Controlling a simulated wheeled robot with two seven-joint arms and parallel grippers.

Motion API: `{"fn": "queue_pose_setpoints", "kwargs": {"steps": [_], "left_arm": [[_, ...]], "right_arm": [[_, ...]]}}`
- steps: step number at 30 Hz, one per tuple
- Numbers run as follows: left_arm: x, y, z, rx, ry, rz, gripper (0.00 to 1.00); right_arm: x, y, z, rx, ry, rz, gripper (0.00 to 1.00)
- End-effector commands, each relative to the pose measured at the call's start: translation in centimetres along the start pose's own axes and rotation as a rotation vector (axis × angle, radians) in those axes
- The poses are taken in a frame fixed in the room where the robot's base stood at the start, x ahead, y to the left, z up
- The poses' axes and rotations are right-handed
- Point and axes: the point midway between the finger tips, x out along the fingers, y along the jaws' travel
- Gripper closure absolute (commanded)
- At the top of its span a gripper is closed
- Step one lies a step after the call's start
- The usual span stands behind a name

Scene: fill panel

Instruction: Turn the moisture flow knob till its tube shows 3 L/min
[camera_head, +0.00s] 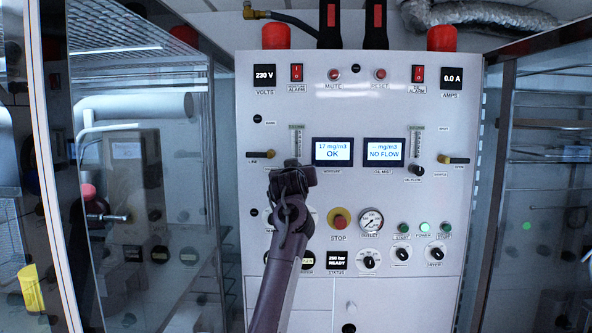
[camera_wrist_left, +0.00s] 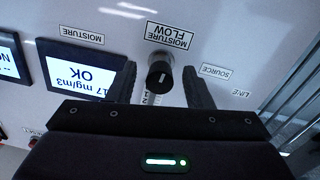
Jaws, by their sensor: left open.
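The black moisture flow knob (camera_wrist_left: 159,76), with a white line on its face, shows in the left wrist view under its MOISTURE FLOW label. My left gripper (camera_wrist_left: 160,82) is open, with one finger on each side of the knob; I cannot tell whether they touch it. In the head view my left gripper (camera_head: 293,170) is at the panel, below the moisture flow tube (camera_head: 296,139), and hides the knob. The tube's reading is too small to make out. The moisture display (camera_head: 332,152) reads 17 mg/m3 OK. My right gripper is not in view.
The oil mist display (camera_head: 384,152) reads NO FLOW, with its own black flow knob (camera_head: 416,170) below right. A red stop button (camera_head: 340,221) and a round gauge (camera_head: 370,221) are lower on the panel.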

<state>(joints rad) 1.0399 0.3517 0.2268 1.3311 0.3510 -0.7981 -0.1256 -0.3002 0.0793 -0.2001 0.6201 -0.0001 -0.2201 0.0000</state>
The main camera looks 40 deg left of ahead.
Motion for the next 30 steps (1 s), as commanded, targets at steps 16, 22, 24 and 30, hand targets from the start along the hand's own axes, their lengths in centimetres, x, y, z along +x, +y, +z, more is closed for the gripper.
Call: {"fn": "queue_pose_setpoints", "kwargs": {"steps": [16, 22, 24, 30], "left_arm": [[-0.1, 0.0, 0.2, -0.020, 0.001, 0.001, 0.98], [-0.1, 0.1, 0.4, -0.307, 0.013, 0.005, 0.98], [-0.1, 0.1, 0.3, -0.386, 0.016, 0.005, 0.98], [0.0, 0.1, 0.1, -0.428, 0.016, 0.003, 0.98]], "right_arm": [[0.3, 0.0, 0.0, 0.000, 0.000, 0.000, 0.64], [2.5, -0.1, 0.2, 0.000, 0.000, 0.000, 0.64], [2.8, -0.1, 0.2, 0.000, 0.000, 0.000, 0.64], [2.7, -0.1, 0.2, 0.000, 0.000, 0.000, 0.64]]}}
